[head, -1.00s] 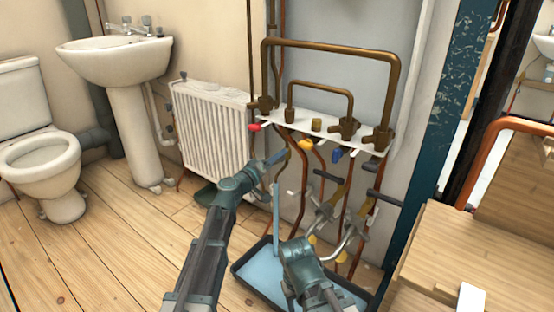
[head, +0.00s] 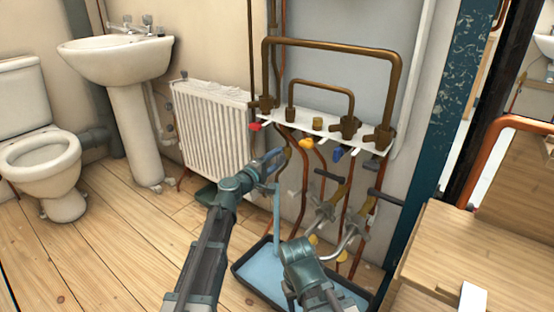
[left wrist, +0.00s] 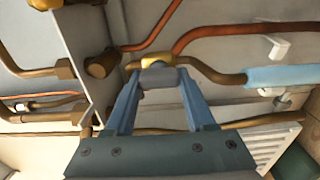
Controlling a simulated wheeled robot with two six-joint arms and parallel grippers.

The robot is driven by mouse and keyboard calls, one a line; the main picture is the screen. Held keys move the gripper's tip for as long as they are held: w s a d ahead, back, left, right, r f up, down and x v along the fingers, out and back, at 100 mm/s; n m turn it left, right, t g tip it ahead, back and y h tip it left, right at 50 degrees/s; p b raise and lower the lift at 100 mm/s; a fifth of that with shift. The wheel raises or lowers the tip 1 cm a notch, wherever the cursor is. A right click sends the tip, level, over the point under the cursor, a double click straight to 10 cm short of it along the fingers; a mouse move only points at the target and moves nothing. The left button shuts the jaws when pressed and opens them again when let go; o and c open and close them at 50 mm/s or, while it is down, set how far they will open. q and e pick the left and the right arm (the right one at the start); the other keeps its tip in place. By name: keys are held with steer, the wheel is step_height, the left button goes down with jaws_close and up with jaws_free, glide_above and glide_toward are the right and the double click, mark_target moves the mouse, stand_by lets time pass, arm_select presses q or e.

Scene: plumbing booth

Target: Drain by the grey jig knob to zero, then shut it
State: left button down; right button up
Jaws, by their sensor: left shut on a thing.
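My left gripper (head: 275,160) is at the pipework below the white manifold shelf. In the left wrist view its two blue fingers (left wrist: 158,92) are shut on the grey jig knob (left wrist: 160,77), which sits on a brass fitting (left wrist: 157,60). In the head view the fingers hide the knob. A pale blue stream of water (head: 276,215) falls just below the gripper into the black-rimmed drip tray (head: 240,275), which holds water. The stream also shows in the left wrist view (left wrist: 290,76). My right arm shows over the tray; its fingertips cannot be made out. No gauge can be read.
The white shelf (head: 300,126) carries brass pipe loops and a red (head: 256,126), a yellow (head: 305,144) and a blue handle (head: 338,155). A radiator (head: 210,130) stands left of the pipes. A wooden bench (head: 470,240) is at right. The floor at left is clear.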

stand_by(0.5)
arm_select(q)
steer(key=shift+c, duration=1.2)
jaws_free()
